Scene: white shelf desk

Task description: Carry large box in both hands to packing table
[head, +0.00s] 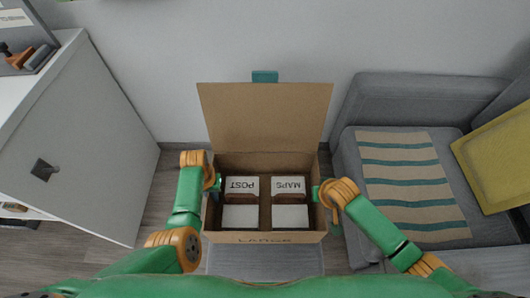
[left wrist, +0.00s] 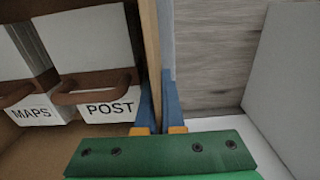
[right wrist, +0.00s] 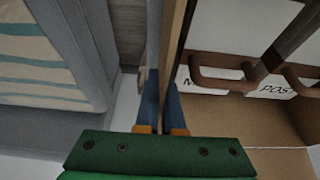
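The large box (head: 265,237) is brown cardboard, open at the top, with its back flap raised and "LARGE" on its front. It holds several white cases with brown handles, among them POST (head: 241,185) and MAPS (head: 288,185). My left gripper (head: 214,184) is at the box's left wall; in the left wrist view its blue fingers (left wrist: 156,105) lie on both sides of that wall. My right gripper (head: 319,193) is at the right wall, and in the right wrist view its fingers (right wrist: 163,105) straddle it. The box's underside is hidden.
A white cabinet (head: 95,130) stands at the left, with small items on top. A grey sofa (head: 400,110) with a striped blanket (head: 411,180) and a yellow cushion (head: 500,150) is at the right. A grey surface (head: 265,261) shows just in front of the box. No packing table is recognisable.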

